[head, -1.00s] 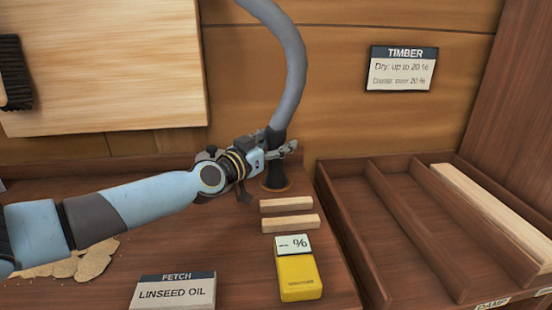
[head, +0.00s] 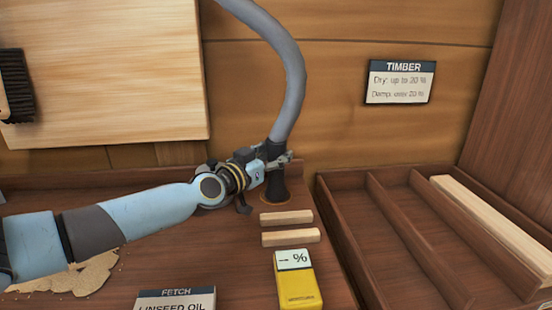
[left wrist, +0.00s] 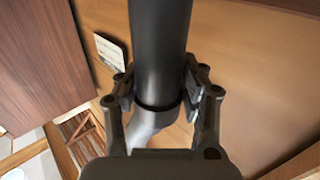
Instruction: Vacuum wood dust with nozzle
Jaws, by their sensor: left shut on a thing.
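The dark vacuum nozzle (head: 277,186) stands upright on the bench at the back, with a thick grey hose (head: 294,85) rising from it. My left gripper (head: 280,162) is shut on the nozzle near its upper part. In the left wrist view the gripper's fingers (left wrist: 163,95) sit on both sides of the dark nozzle tube (left wrist: 160,40). A tan patch of wood dust (head: 75,275) lies on the bench at the lower left, partly hidden behind my left arm. My right gripper is not in view.
Two short wood strips (head: 288,237) and a yellow moisture meter (head: 297,285) lie right of the arm. A linseed oil card (head: 176,300) is at the front. A divided wooden tray (head: 385,245) fills the right, holding a long pale plank (head: 490,215).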

